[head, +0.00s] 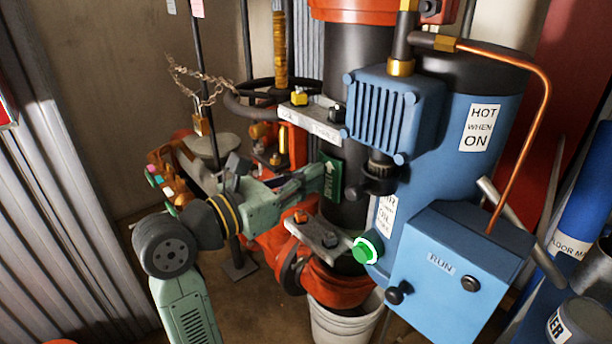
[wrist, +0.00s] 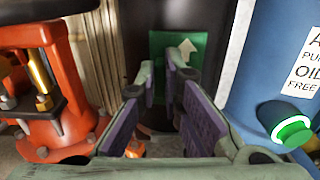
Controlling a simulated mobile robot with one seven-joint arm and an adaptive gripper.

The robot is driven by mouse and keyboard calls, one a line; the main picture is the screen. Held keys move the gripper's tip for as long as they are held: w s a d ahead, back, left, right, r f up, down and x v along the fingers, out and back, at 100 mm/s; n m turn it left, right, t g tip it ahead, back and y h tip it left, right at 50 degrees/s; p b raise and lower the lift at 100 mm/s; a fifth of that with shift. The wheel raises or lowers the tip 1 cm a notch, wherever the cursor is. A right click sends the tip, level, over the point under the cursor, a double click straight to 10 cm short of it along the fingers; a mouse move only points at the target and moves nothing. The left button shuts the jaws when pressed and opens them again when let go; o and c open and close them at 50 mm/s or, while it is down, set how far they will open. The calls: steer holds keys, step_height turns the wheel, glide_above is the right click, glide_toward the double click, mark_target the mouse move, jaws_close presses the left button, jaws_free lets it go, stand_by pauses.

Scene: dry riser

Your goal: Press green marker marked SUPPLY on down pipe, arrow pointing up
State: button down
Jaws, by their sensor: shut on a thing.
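The green marker (head: 332,180) has white lettering and a white arrow that points up. It stands upright in front of the dark vertical pipe (head: 352,213), facing outward. In the wrist view the marker (wrist: 191,47) shows just beyond my fingertips, with the dark pipe (wrist: 200,14) behind it. My gripper (head: 317,174) is shut on the marker; its fingers (wrist: 161,68) cover part of the marker's lower area. I cannot tell whether the marker's back touches the pipe.
A blue compressor tank (head: 483,170) with a blue RUN box (head: 450,275) stands close on the right, with a green-and-white button (head: 366,251). Bolted flange brackets (head: 322,234) sit below, and a red valve (wrist: 45,90) is on the left. A white bucket (head: 342,322) stands underneath.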

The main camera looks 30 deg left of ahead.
steer(key=shift+w+d, duration=0.2)
steer(key=shift+w, duration=0.25)
stand_by(1.3)
steer(key=c, duration=1.7)
jaws_free()
steer(key=shift+o, duration=0.2)
steer(key=v, duration=1.2)
steer(key=shift+r, duration=0.1)
